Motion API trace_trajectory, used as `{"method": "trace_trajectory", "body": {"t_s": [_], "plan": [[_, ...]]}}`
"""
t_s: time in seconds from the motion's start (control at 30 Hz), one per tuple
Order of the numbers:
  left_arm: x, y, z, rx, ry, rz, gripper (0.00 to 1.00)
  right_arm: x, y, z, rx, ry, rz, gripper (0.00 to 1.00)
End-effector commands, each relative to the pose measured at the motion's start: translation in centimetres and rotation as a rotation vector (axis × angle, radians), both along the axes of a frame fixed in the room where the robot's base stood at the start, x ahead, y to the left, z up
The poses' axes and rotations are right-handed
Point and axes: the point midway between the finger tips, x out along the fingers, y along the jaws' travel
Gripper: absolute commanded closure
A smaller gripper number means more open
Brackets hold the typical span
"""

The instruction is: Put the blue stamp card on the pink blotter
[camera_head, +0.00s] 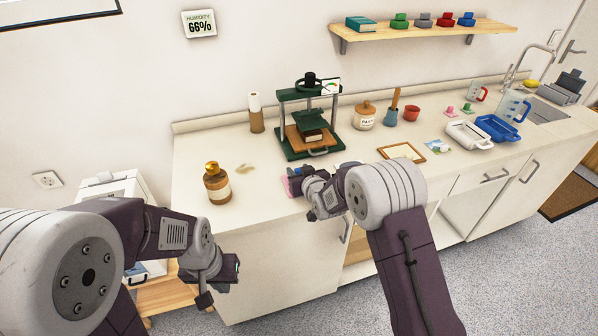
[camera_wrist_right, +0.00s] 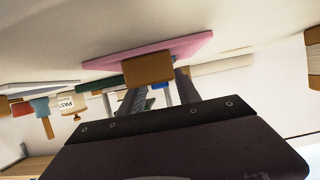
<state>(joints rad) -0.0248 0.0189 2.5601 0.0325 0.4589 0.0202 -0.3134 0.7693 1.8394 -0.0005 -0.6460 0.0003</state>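The pink blotter (camera_wrist_right: 165,52) lies on the counter and fills the upper middle of the right wrist view, which is upside down. In the head view a pink patch (camera_head: 292,182) of it shows beside my right gripper (camera_head: 318,195), which is low over the counter's front edge. In the right wrist view a brown block (camera_wrist_right: 148,70) overlaps the blotter in front of the fingers; I cannot tell whether it is gripped. I cannot identify the blue stamp card for sure; a blue-and-green picture card (camera_head: 437,146) lies on the counter. My left gripper (camera_head: 212,287) hangs before the cabinet; its fingers are unclear.
A green press (camera_head: 310,120) stands behind my right gripper. An amber bottle (camera_head: 217,184) stands to the left. A wooden frame (camera_head: 402,152), a white tray (camera_head: 468,135) and a blue tray (camera_head: 497,127) lie to the right. Some counter is clear around the bottle.

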Motion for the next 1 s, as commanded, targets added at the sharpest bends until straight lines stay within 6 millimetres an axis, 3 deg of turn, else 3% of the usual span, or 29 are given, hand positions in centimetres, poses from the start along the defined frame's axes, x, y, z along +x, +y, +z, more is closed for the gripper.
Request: {"method": "trace_trajectory", "body": {"t_s": [0.37, 0.47, 0.8, 1.0], "plan": [[0.0, 0.0, 0.7, 0.000, 0.000, 0.000, 1.00, 0.0, 0.0, 0.8, 0.000, 0.000, 0.000, 0.58], [0.0, 0.0, 0.4, 0.000, 0.000, 0.000, 1.00, -1.2, -0.4, 1.1, 0.000, -0.001, 0.000, 0.58], [0.0, 0.0, 0.5, 0.000, 0.000, 0.000, 1.00, -8.3, -2.7, 4.1, 0.000, 0.000, 0.000, 0.58], [0.0, 0.0, 0.5, 0.000, 0.000, 0.000, 1.00, -10.4, -3.4, 5.0, 0.000, 0.000, 0.000, 0.58]]}}
